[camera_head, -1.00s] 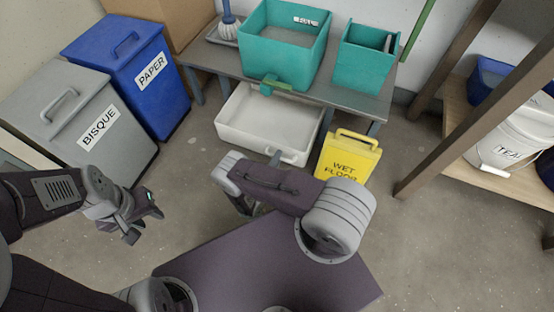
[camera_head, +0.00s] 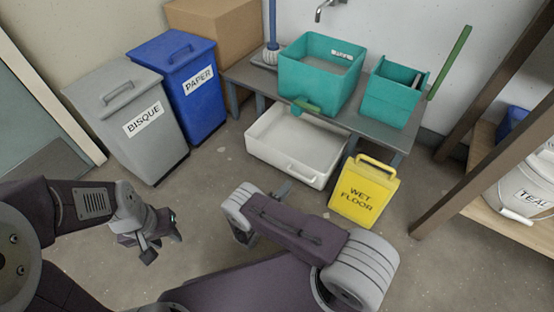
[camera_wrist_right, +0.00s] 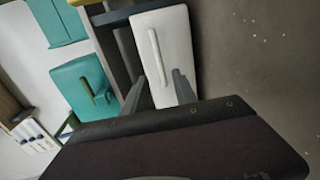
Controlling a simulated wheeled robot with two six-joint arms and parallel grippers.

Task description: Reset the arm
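My left gripper (camera_head: 163,246) is at the lower left of the head view, over bare floor in front of the bins. Its fingers look apart with nothing between them. My right arm reaches across the lower middle of the head view, and its gripper (camera_head: 264,213) is partly hidden by its own wrist. In the right wrist view, the two fingers of the right gripper (camera_wrist_right: 160,92) stand apart with nothing held. The white tray shows beyond them.
A grey BISQUE bin (camera_head: 125,110) and blue PAPER bin (camera_head: 195,95) stand left. A low table (camera_head: 374,131) holds teal buckets; a white tray (camera_head: 275,150) sits below. A yellow wet-floor sign (camera_head: 364,192) and wooden shelf (camera_head: 480,215) are right. Floor between is clear.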

